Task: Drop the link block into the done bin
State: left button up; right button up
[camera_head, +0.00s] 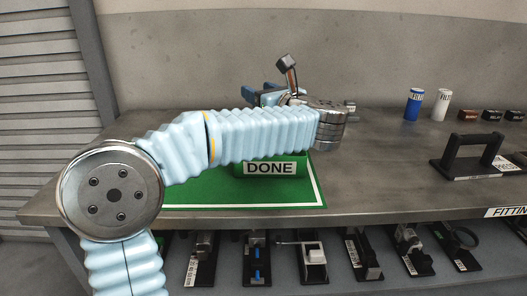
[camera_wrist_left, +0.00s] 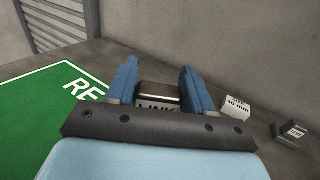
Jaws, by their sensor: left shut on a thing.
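The link block (camera_wrist_left: 158,97) is a small dark block with a pale face lettered LINK. In the left wrist view it sits between the two blue fingers of my left gripper (camera_wrist_left: 158,72), which is shut on it. In the head view this gripper (camera_head: 262,94) shows partly behind my forearm, above and behind the done bin; the block cannot be made out there. The done bin (camera_head: 298,166) is green with a white DONE label, on a green mat (camera_head: 235,195) with a white border. My arm hides most of the bin. My right gripper is not in view.
A blue can (camera_head: 413,104), a white can (camera_head: 441,105) and several small dark boxes stand at the back right. A black handled fixture (camera_head: 470,153) is nearer. Small boxes, one marked 40 mm (camera_wrist_left: 237,107), lie right of the gripper. Several parts sit on a lower shelf.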

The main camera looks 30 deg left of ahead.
pick_arm(q)
jog(key=shift+f+b, duration=0.65)
jog(key=shift+f, duration=1.5)
jog(key=o, duration=1.5)
jog(key=b+v, duration=0.3)
jog(key=v, duration=1.1)
